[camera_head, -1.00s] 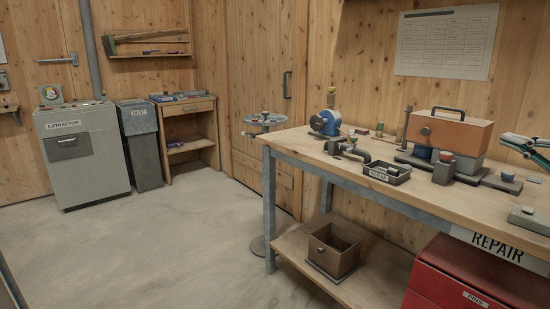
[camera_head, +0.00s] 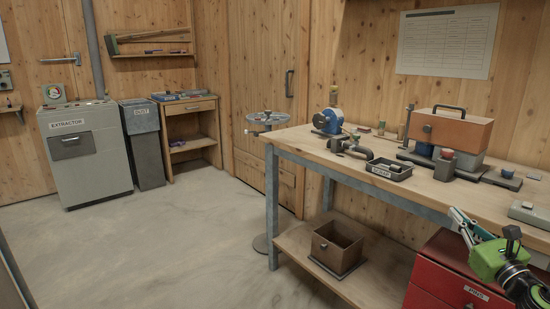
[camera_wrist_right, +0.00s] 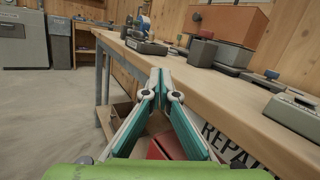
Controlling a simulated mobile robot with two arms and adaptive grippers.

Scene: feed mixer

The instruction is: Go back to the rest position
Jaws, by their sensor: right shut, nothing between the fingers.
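My right gripper (camera_head: 459,220) is at the lower right of the head view, in front of the workbench's front edge and above the red drawer cabinet (camera_head: 440,285). In the right wrist view its two fingers (camera_wrist_right: 161,80) meet at the tips, shut with nothing between them. The workbench (camera_head: 345,172) stands beside it, apart from the fingers as far as I can tell. My left gripper shows in no view.
The bench holds an orange-brown box (camera_head: 449,130), a small black tray (camera_head: 388,170), a blue motor-like device (camera_head: 328,120) and a grey box (camera_head: 530,213). A brown open box (camera_head: 337,248) sits on the lower shelf. The floor (camera_head: 170,245) at left is clear.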

